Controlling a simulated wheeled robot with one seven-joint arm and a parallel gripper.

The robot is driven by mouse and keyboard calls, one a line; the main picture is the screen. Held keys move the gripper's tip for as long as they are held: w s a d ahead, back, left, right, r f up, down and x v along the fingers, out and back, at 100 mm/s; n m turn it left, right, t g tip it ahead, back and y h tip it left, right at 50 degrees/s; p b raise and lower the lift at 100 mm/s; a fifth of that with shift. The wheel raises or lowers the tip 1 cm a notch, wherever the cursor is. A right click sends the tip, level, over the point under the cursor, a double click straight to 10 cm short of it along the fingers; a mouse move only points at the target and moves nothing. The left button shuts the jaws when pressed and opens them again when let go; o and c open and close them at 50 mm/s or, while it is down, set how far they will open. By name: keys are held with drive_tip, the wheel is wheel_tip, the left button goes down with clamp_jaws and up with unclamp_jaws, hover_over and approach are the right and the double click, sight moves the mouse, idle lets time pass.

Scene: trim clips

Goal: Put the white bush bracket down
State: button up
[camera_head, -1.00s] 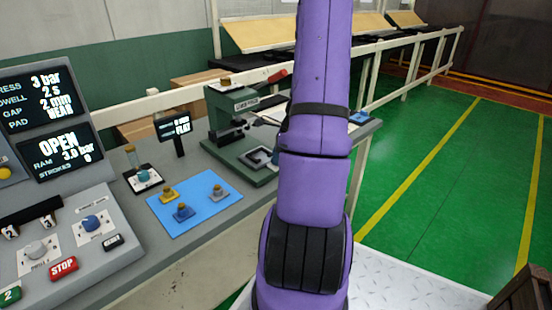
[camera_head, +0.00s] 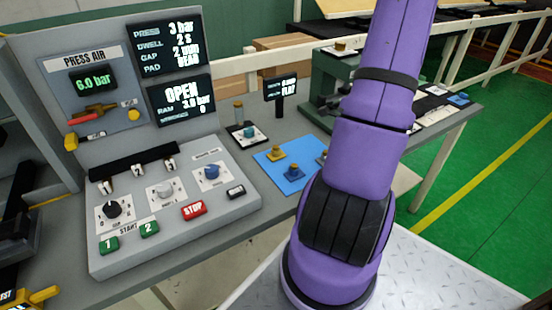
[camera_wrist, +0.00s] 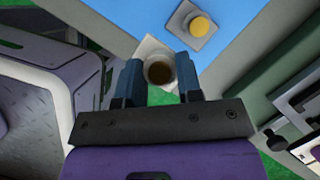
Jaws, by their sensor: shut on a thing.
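My gripper (camera_wrist: 158,80) is shut on the white bush bracket (camera_wrist: 147,45) in the wrist view. Its round brown bush sits between the two dark blue fingers, and its white plate shows beyond the fingertips. The bracket is over the near edge of the blue mat (camera_wrist: 125,18), with green floor showing below; I cannot tell its height. A grey bracket with a yellow bush (camera_wrist: 199,26) lies on the mat just ahead. In the head view my purple arm hides the gripper and the held bracket.
In the head view the blue mat (camera_head: 270,158) bears a yellow bracket (camera_head: 277,153), a blue bracket (camera_head: 291,172) and a partly hidden one. A small stand (camera_head: 246,133) and a "FLAT" display (camera_head: 280,87) stand behind. The control panel (camera_head: 235,208) is at left, the green press (camera_head: 325,88) behind my arm.

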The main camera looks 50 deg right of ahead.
drive_tip(key=shift+w+a+f, duration=0.15)
drive_tip(key=shift+w+a, duration=0.05)
drive_tip(key=shift+w, duration=0.6)
drive_tip(key=w+d, duration=0.2)
drive_tip(key=w, duration=0.2)
drive_tip(key=w+d+f, duration=0.1)
drive_tip(key=w+d, duration=0.1)
drive_tip(key=w, duration=0.2)
drive_tip(key=w+d, duration=0.2)
drive_tip(key=w, duration=0.3)
drive_tip(key=shift+w+d+f, duration=0.1)
drive_tip(key=shift+d+f, duration=0.05)
drive_tip(key=shift+f, duration=0.05)
drive_tip(key=shift+w, duration=0.15)
drive_tip(key=shift+f, duration=1.75)
drive_tip(key=o, duration=0.9)
drive_tip(key=shift+f, duration=0.1)
drive_tip(key=shift+o, duration=0.2)
